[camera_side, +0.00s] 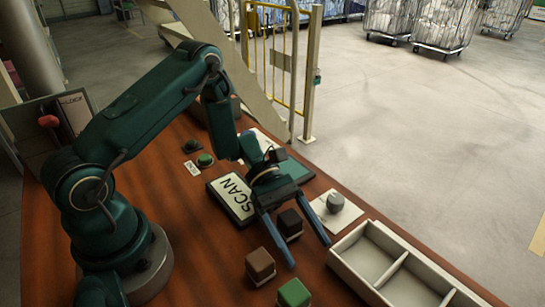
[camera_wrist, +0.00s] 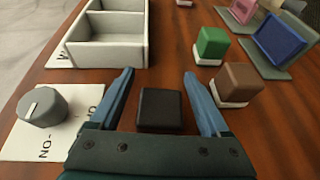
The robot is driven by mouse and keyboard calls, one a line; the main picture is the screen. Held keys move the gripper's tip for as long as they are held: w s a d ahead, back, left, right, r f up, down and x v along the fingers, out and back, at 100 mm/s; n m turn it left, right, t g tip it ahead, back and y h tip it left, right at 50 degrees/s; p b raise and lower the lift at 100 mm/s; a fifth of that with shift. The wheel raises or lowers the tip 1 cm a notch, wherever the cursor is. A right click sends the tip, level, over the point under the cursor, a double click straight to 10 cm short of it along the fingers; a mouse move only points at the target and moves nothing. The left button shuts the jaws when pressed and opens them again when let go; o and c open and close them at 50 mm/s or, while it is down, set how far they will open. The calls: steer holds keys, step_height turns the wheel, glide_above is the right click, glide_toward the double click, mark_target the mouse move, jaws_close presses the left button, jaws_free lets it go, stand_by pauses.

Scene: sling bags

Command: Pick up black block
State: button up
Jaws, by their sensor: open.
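The black block (camera_side: 290,222) stands on the brown table in the side view, between the blue fingers of my gripper (camera_side: 292,254). In the wrist view the black block (camera_wrist: 160,108) lies between the two open fingers of my gripper (camera_wrist: 160,74), near the gripper's palm. A gap shows on each side of it, so neither finger appears to touch it.
A brown block (camera_side: 260,264) and a green block (camera_side: 294,292) stand close by. A white divided tray (camera_side: 345,270) lies to the right. A grey knob (camera_side: 335,202) on a white plate and a SCAN pad (camera_side: 232,199) flank the gripper. A blue screen-like object (camera_wrist: 285,38) stands farther off.

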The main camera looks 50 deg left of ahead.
steer(key=shift+c, duration=0.3)
jaws_close()
